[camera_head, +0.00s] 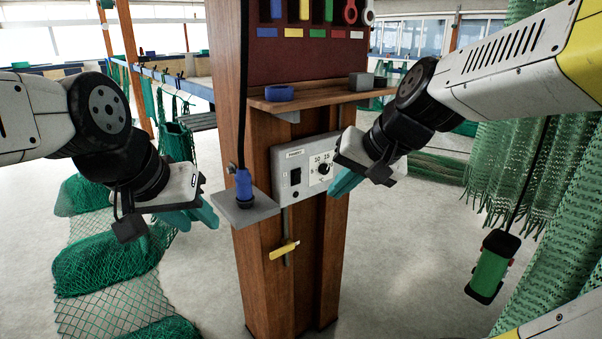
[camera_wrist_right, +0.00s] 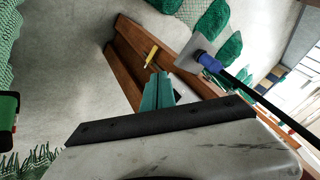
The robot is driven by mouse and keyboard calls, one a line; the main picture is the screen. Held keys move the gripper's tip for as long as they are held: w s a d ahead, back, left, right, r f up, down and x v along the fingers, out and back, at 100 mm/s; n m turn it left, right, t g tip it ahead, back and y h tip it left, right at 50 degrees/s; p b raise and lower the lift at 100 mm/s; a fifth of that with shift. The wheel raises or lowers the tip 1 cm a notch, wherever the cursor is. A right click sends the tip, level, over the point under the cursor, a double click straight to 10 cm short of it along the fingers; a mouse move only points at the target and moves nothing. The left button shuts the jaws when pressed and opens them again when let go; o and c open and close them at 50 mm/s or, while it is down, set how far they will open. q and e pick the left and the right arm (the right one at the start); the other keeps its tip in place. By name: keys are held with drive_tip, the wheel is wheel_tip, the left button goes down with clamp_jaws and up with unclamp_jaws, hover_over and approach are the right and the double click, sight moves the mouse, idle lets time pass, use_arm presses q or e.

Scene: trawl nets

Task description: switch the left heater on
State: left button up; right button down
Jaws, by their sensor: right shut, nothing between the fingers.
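A grey control box (camera_head: 283,190) is mounted on the wooden post. It carries a black rocker switch (camera_head: 296,176), a dial (camera_head: 324,169) with printed numbers and a small label too blurred to read. No part is clearly marked as the left heater. My right gripper (camera_head: 343,184) is shut and empty in front of the box's right part, covering some of it. Its teal fingers also show together in the right wrist view (camera_wrist_right: 157,91); contact with the box cannot be told. My left gripper (camera_head: 200,216) hangs left of the post, away from the box; its finger gap is unclear.
A blue plug (camera_head: 244,187) with a black cable stands on a small grey ledge (camera_head: 246,210). A yellow-handled lever (camera_head: 284,250) sits below the box. A wooden shelf (camera_head: 310,98) holds a blue ring. A green-and-black pendant (camera_head: 493,267) hangs at right, near green nets (camera_head: 520,165).

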drive_tip(key=w+d+f+m+t, duration=0.1)
drive_tip(key=w+m, duration=0.3)
drive_tip(key=w, duration=0.6)
drive_tip(key=w+d+f+m+t+y, duration=0.1)
drive_tip(key=w+f+m, duration=0.3)
drive_tip(key=w, duration=0.6)
drive_tip(key=shift+w+d+m, duration=0.15)
drive_tip(key=shift+d+m, duration=0.4)
drive_tip(key=shift+m, duration=0.05)
approach(301, 176)
drive_tip(key=shift+x, duration=2.65)
drive_tip(key=shift+a, duration=0.1)
